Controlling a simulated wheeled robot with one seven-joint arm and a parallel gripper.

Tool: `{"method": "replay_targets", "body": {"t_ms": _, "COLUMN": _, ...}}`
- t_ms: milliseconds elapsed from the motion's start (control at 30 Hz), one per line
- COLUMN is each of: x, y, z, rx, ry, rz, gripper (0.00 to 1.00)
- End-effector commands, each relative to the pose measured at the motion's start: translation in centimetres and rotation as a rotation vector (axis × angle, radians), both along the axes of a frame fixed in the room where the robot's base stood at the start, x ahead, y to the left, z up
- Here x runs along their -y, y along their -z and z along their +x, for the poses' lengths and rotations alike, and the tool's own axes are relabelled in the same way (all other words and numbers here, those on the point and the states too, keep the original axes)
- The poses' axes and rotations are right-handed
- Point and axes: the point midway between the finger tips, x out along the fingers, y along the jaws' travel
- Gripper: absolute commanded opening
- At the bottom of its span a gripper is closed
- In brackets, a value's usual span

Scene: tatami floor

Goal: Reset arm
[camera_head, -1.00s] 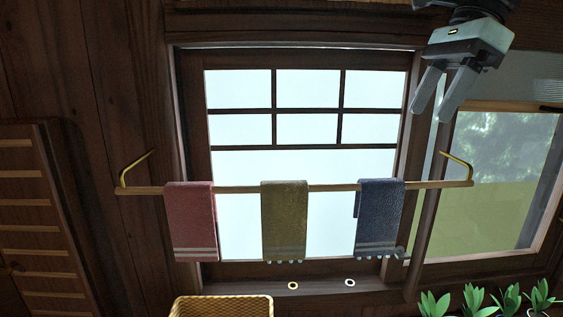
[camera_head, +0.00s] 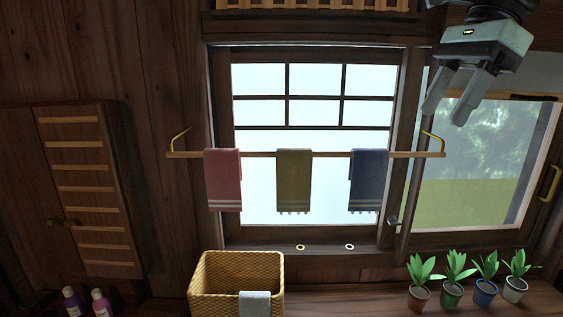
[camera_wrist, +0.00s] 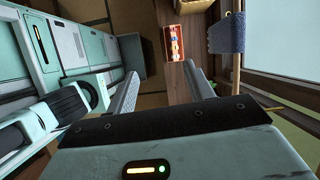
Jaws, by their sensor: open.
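My gripper (camera_head: 452,95) hangs at the upper right in the head view, in front of the frame between the two windows. Its two fingers point down and stand apart with nothing between them. The wrist view also shows the open fingers of my gripper (camera_wrist: 162,92). They are clear of the things around them.
A wooden rail (camera_head: 262,154) holds a red towel (camera_head: 222,178), an olive towel (camera_head: 294,180) and a blue towel (camera_head: 368,178). Below are a wicker basket (camera_head: 215,300) with a grey cloth (camera_head: 254,304) and several potted plants (camera_head: 452,294). A red box (camera_wrist: 174,43) shows in the wrist view.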

Motion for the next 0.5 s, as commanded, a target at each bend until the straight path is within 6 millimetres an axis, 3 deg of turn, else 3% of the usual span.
{"method": "replay_targets", "body": {"t_ms": 267, "x": -2.6, "y": 4.0, "z": -1.0, "rx": 0.058, "ry": -0.218, "rz": -0.029, "gripper": 0.52}}
{"method": "replay_targets", "body": {"t_ms": 500, "x": -6.0, "y": 9.7, "z": -3.5, "rx": 0.151, "ry": -0.569, "rz": -0.074, "gripper": 0.52}}
